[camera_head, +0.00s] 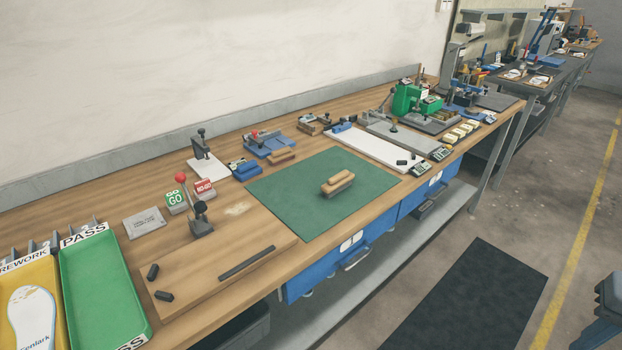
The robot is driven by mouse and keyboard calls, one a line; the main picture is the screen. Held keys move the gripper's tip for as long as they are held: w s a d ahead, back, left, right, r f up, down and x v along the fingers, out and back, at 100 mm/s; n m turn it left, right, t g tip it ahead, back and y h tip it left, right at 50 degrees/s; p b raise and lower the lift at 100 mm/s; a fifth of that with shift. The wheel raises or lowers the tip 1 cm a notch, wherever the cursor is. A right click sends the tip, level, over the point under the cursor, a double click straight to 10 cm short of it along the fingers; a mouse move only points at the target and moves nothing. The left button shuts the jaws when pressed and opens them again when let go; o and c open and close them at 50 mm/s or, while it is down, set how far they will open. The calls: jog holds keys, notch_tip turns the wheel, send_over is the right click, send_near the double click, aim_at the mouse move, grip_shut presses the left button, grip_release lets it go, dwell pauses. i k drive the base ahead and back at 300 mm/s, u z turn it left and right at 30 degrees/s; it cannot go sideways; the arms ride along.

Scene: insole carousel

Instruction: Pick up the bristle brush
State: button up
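A wooden brush-like block (338,184) lies on the green mat (290,205), near the mat's middle. It has a rounded wooden top and a paler layer beneath; it looks like the bristle brush, but bristles are too small to make out. A second, smaller wooden block (282,156) lies just beyond the mat's far edge, beside a blue fixture (268,143). I cannot tell for certain which of the two is the brush. My gripper is not in view, and nothing is seen touching either block.
A wooden board (215,270) with dark bars lies left of the mat, near a red-knobbed lever (181,178) and GO and NO-GO blocks. A white board (375,148) and green machine (410,98) stand right. The mat around the block is clear.

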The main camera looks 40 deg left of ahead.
aim_at(337, 183)
jog(key=u, duration=0.75)
jog(key=i, duration=0.7)
jog(key=u, duration=0.75)
jog(key=i, duration=0.5)
